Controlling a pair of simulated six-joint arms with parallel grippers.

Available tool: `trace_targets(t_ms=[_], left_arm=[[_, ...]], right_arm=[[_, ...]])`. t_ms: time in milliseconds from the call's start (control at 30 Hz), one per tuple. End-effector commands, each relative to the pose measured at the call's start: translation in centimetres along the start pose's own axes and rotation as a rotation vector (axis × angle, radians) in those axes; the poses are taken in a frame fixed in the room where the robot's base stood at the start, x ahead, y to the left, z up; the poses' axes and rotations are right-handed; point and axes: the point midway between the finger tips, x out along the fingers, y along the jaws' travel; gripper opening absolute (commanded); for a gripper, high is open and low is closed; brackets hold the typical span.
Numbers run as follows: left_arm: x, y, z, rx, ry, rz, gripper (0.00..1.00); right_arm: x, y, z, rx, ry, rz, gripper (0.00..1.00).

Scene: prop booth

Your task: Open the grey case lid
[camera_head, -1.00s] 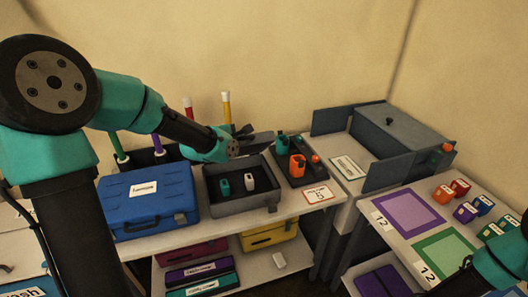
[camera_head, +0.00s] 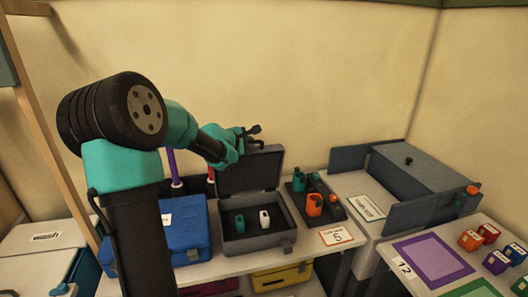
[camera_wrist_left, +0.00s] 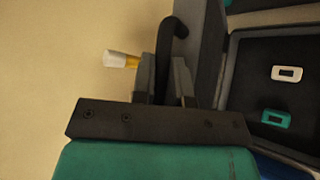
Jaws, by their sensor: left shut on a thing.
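The grey case (camera_head: 280,238) stands on the table with its lid (camera_head: 250,172) raised about upright at the back, inner face showing. Inside lie a teal piece (camera_head: 239,224) and a white piece (camera_head: 264,219), which also show in the left wrist view as a teal piece (camera_wrist_left: 276,116) and a white piece (camera_wrist_left: 286,73). My left gripper (camera_head: 252,140) is at the lid's top edge. In the left wrist view its fingers (camera_wrist_left: 165,80) are shut on a dark hooked bar, which looks like the lid's handle (camera_wrist_left: 180,27). My right gripper is out of view.
A blue case (camera_head: 180,232) sits close on the left. A dark tray (camera_head: 318,190) with orange and teal pieces is on the right, before a large grey box (camera_head: 410,170). A yellow-and-white stick (camera_wrist_left: 122,60) stands near the gripper.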

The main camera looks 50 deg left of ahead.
Motion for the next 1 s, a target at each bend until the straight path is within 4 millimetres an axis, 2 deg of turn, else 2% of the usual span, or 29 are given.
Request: trace_targets(t_ms=[133, 400, 933, 967, 1000], left_arm=[[0.6, 1.4, -1.5, -0.006, 0.006, 0.005, 0.00], [2.0, 2.9, -2.6, -0.006, 0.003, 0.003, 0.00], [2.5, 3.3, -2.9, -0.007, 0.003, 0.001, 0.00], [2.5, 3.3, -2.9, -0.007, 0.003, 0.001, 0.18], [2.5, 3.3, -2.9, -0.006, 0.003, 0.001, 0.22]], right_arm=[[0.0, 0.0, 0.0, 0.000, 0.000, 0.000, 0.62], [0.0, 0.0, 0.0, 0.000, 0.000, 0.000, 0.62], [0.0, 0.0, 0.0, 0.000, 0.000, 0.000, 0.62], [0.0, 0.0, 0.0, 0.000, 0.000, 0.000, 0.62], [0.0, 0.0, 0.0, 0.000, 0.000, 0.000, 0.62]])
